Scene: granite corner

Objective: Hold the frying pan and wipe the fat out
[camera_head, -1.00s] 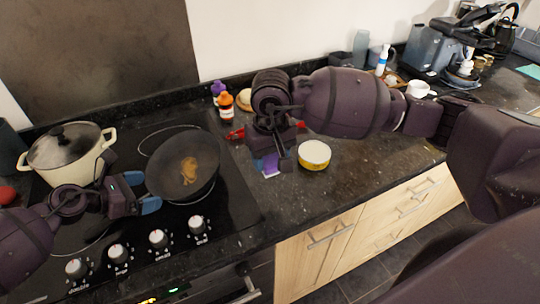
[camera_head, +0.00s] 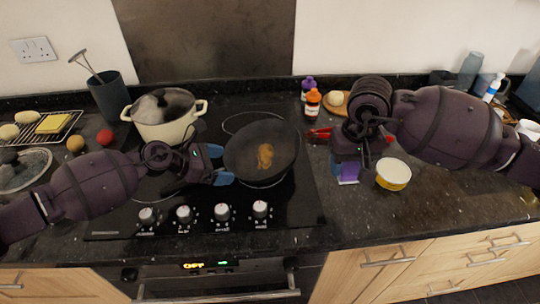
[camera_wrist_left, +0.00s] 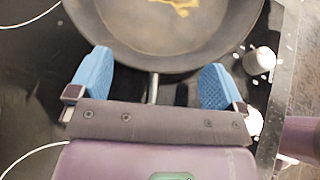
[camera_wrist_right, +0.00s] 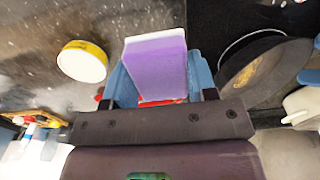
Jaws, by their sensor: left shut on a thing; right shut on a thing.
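The dark frying pan (camera_head: 247,150) sits on the black hob with a brownish patch of fat (camera_head: 265,157) in it. The left wrist view shows the pan's near rim (camera_wrist_left: 160,62) and its thin handle (camera_wrist_left: 152,88) between the blue fingers. My left gripper (camera_head: 222,165) is shut on the pan at its handle side. My right gripper (camera_head: 347,168) is shut on a purple sponge (camera_head: 349,173) with a pale face. The sponge (camera_wrist_right: 157,65) fills the space between the fingers in the right wrist view. It is right of the pan, apart from it, over the dark worktop.
A cream lidded pot (camera_head: 165,118) stands behind the left arm. A yellow-and-white tub (camera_head: 393,174) is right of the sponge. Hob knobs (camera_head: 222,212) line the front.

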